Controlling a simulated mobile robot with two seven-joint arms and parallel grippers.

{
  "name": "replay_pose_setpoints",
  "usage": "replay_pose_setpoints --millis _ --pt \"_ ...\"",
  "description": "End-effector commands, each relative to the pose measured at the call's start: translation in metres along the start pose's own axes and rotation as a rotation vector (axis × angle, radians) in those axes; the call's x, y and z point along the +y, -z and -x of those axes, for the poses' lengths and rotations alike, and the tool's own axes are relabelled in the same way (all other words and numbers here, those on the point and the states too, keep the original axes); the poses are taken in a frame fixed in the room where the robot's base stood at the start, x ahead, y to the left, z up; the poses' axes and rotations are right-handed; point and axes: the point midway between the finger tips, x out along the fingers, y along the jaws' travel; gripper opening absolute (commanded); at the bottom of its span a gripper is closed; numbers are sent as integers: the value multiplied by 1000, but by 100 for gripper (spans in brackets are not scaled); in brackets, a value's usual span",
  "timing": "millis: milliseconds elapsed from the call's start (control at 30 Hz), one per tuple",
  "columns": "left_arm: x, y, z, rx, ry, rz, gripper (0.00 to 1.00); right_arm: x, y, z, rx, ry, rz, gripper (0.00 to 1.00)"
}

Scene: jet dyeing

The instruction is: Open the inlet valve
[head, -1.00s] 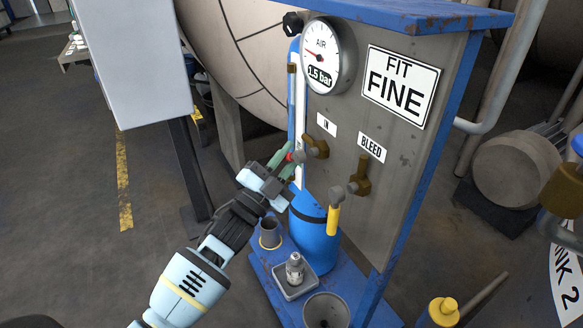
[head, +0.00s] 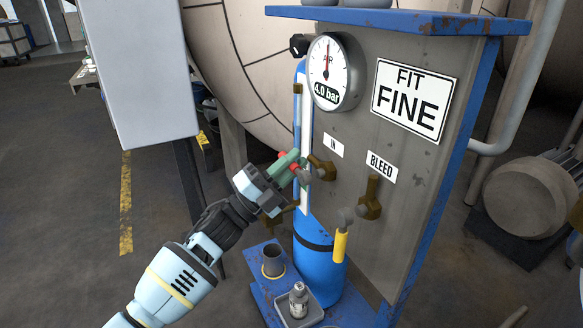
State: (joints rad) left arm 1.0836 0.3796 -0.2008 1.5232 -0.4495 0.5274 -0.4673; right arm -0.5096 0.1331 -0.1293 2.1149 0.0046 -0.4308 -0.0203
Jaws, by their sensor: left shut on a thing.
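The inlet valve (head: 322,168) is a brass body under the IN label on the grey panel, with a grey hub at its front. Its red handle (head: 295,168) is mostly hidden by my fingers, with small red bits showing beside them. My left gripper (head: 288,165) is shut on that handle, left of the hub. The air gauge (head: 333,72) above reads 4.0 bar. My right gripper is not in view.
The bleed valve (head: 371,198) is to the right, with its yellow handle (head: 341,245) hanging down. A blue cylinder (head: 318,270) stands below. A cup (head: 273,261) and a tray with a small fitting (head: 298,301) sit on the blue base. A grey box (head: 137,70) is at left.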

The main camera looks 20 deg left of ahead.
Motion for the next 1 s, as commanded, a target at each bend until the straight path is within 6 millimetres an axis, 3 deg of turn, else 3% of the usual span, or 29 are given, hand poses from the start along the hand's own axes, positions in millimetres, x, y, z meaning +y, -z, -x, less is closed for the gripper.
replay_pose_setpoints --millis 367,400,533,833,1000 --pt "-1 0 -1 6 2 -9 0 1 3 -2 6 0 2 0" --pt "-1 0 -1 6 2 -9 18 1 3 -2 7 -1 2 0" --pt "-1 0 -1 5 2 -8 35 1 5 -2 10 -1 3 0" --pt "-1 0 1 4 1 -6 35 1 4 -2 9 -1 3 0" --pt "0 0 18 3 -1 -6 35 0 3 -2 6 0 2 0"
